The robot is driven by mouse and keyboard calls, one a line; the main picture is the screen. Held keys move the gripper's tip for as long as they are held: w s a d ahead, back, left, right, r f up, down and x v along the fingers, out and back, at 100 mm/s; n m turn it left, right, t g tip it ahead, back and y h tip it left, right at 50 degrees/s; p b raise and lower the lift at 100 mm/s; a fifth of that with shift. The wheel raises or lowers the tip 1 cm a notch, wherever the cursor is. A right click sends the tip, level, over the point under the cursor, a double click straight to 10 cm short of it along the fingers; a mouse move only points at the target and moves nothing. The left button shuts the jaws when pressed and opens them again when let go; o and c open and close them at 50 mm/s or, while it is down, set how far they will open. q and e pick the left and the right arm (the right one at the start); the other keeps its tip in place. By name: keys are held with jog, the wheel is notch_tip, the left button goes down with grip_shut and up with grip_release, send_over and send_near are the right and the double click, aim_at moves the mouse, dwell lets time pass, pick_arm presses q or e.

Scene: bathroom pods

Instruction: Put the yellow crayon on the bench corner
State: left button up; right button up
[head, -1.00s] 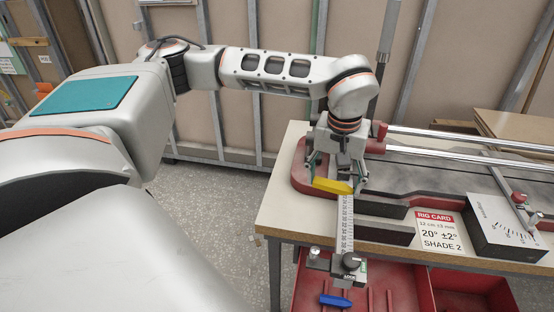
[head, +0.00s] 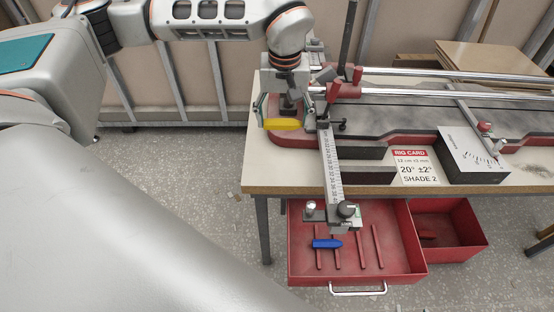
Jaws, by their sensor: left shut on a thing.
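The yellow crayon (head: 282,124) lies sideways in the jaws of my left gripper (head: 286,117), which is shut on it. My left gripper comes down from above, over the red left end of the rig on the bench. The crayon looks held above the surface; the exact gap cannot be told. The bench (head: 258,168) has a pale top, and its bare front left corner is in front and to the left of the crayon. My right gripper is not in view.
A ruler arm (head: 334,165) with knobs juts over the bench's front edge. An open red drawer (head: 408,262) below holds a blue crayon (head: 327,244). Rails run along the back.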

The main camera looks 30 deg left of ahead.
pick_arm(q)
send_over(282, 168)
notch_tip(282, 168, down, 12)
jog(key=shift+s+r, duration=0.15)
jog(key=shift+r, duration=0.05)
jog(key=shift+f, duration=0.5)
jog(key=shift+f+p, duration=0.3)
jog(key=shift+f, duration=1.6)
jog(key=shift+f, duration=0.1)
jog(key=o, duration=1.1)
